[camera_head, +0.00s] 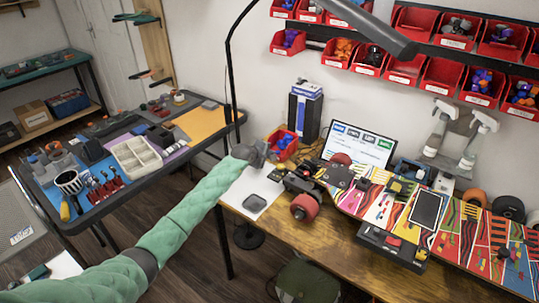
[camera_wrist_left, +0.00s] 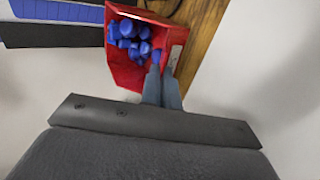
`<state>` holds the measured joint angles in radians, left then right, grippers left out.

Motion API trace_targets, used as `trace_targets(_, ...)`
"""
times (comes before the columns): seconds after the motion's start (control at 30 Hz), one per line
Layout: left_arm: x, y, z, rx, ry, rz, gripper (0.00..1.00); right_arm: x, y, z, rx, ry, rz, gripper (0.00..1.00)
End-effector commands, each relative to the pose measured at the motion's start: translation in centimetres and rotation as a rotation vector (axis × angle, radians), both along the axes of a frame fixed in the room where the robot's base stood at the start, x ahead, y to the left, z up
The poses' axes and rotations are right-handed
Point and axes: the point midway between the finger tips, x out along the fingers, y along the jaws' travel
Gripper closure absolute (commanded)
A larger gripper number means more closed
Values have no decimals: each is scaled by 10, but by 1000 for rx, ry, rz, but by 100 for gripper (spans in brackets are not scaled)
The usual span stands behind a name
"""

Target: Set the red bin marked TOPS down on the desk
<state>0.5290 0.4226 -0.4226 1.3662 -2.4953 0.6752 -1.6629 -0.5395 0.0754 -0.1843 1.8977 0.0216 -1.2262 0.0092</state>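A red bin (camera_head: 285,155) with blue parts inside is at the back left of the wooden desk (camera_head: 330,240) in the head view. It also shows in the left wrist view (camera_wrist_left: 124,70), with a pale label on one wall that is too small to read. My left gripper (camera_head: 269,153) is at the bin's near side. In the left wrist view its two fingers (camera_wrist_left: 161,88) are close together on the labelled wall, one on the inner side and one on the outer. I cannot tell whether the bin's base touches the desk. My right gripper is out of view.
A dark and blue box stack (camera_head: 303,108) stands behind the bin. A laptop (camera_head: 357,145) is to its right. A small dark tray (camera_head: 254,203) on white paper and a red wheel (camera_head: 304,207) lie in front. Red bins hang on the wall rack (camera_head: 440,45) above.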

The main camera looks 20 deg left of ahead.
Motion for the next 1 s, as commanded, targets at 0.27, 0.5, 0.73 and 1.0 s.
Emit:
trace_targets(0.27, 0, 0, 0, 0, 0, 0, 72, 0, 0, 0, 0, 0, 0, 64)
trace_targets(0.5, -1, 1, 0, 0, 0, 0, 72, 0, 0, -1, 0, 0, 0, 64)
trace_targets(0.73, -19, 8, 10, 3, -2, -1, 72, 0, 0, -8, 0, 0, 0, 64)
trace_targets(1.0, -51, 19, 29, 3, -2, -1, 72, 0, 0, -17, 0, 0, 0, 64)
